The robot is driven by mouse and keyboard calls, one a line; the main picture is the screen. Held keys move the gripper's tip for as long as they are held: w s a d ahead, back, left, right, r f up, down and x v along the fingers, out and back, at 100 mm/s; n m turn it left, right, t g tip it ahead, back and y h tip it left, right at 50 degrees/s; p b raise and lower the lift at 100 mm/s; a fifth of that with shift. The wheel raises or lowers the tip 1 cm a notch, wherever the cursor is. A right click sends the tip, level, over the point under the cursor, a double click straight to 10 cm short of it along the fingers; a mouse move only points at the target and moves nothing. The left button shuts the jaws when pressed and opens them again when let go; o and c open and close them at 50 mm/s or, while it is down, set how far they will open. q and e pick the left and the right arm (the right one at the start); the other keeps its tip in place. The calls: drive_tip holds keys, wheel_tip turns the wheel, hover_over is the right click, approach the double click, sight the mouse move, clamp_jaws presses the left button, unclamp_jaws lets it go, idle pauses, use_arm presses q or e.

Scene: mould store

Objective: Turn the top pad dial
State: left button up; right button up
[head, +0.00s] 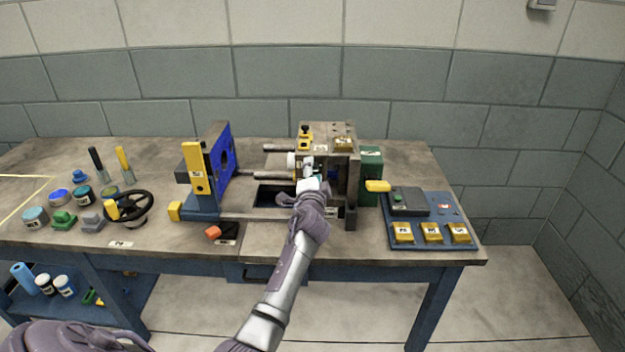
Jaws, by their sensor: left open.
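The grey moulding press (343,155) stands at the middle of the bench, with guide rods running left to a blue plate (222,160). A small white round part (292,160) shows on the press's left side; I cannot tell for sure whether it is the top pad dial. My left gripper (307,172) is open, in front of the press's left side, just right of this white part. The wrist and fingers hide part of the press behind them, and I cannot tell whether they touch anything. My right gripper does not show.
A blue control panel (463,217) with yellow buttons lies at the right. A black handwheel (146,208), jars and knobs crowd the left. The bench top (180,255) is partly clear at front.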

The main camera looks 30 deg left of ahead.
use_arm(q)
drive_tip(key=v, duration=1.1)
drive_tip(key=shift+s+d, duration=0.15)
drive_tip(key=shift+s, duration=0.2)
